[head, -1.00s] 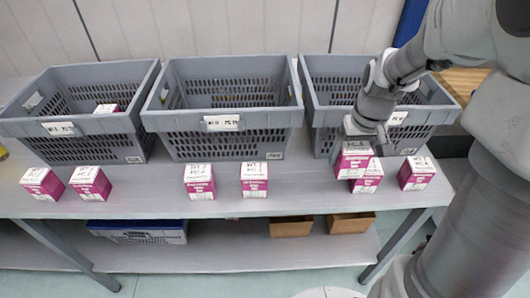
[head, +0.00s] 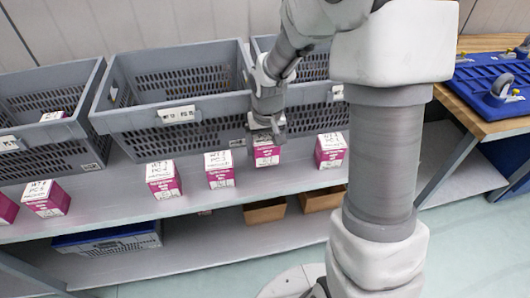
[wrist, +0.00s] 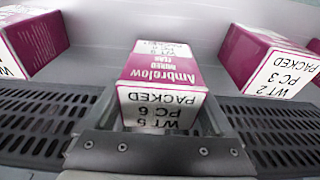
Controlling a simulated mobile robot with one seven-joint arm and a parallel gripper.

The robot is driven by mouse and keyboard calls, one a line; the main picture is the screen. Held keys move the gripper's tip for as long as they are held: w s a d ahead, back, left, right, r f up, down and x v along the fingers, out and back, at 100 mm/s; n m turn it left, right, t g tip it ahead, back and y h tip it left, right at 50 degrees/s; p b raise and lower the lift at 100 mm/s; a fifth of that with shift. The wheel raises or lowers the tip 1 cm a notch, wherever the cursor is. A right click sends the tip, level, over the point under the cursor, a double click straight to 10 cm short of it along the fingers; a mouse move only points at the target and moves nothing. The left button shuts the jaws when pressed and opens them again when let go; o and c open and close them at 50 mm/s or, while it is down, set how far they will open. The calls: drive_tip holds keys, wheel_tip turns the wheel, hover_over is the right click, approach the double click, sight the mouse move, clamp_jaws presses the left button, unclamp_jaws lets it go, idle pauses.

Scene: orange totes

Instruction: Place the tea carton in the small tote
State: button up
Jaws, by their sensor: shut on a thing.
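My gripper (head: 265,130) is shut on a pink-and-white carton (head: 266,155), in front of the gap between the middle and right totes. In the wrist view the held carton (wrist: 163,68) sits between the fingers (wrist: 160,105), its white face marked "PACKED"; its lower end is partly hidden by my gripper. I cannot tell whether it clears the shelf. No label legibly says tea. The grey totes are a left tote (head: 92,143), a middle tote (head: 215,125) and a right tote (head: 335,118), partly hidden by my arm. They look alike in size; none is clearly smaller.
Similar cartons stand along the shelf (head: 110,215) front, including one left (head: 219,170) and one right (head: 331,150) of the held one. Another carton (head: 52,116) lies in the left tote.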

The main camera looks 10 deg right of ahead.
sight(265, 154)
drive_tip(key=shift+f, duration=1.35)
drive_tip(key=shift+f, duration=0.2)
drive_tip(key=o, duration=1.2)
drive_tip(key=shift+b, duration=0.3)
drive_tip(key=shift+o, duration=0.6)
drive_tip(key=shift+r, duration=0.1)
